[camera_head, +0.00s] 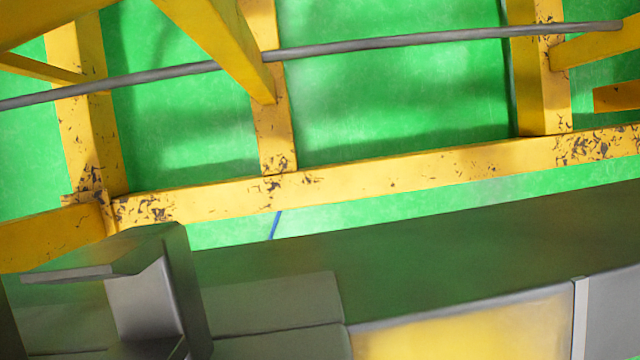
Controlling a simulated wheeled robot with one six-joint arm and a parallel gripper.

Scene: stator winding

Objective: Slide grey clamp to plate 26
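No grey clamp and no plate marked 26 can be made out in this view. A dark grey angular part (145,290) with a flat prong stands out at the lower left, cut off by the bottom edge. I cannot tell whether it belongs to my gripper. No pair of fingertips is clearly seen, and nothing is visibly held.
Worn yellow beams (400,172) form a frame across the view, with a thin grey rod (400,42) crossing its uprights. A green surface (400,100) shows between the beams. A broad, shiny grey body (430,245) fills the lower right, close below the long beam.

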